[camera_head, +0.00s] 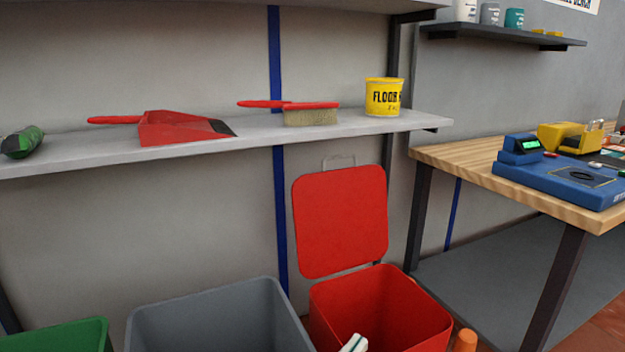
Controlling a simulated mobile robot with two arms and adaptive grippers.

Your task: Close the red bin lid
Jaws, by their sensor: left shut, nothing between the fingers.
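The red bin (420,322) stands on the floor below the wall shelf, cut off by the bottom edge. Its red lid (341,222) is open, standing nearly upright behind the opening, with a pale metal loop at its top. My left gripper (356,343) shows only as a small pale tip at the bottom edge, in front of the bin's opening. It is shut and empty, apart from and below the lid. Most of this gripper is out of the picture, and I cannot tell how deep it is relative to the rim. My right gripper is not in view.
A grey bin (215,308) and a green bin (75,335) stand to the left. An orange object (465,341) is right of the red bin. The shelf (265,137) above holds a dustpan, brush and yellow tub. A workbench (470,160) stands at right.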

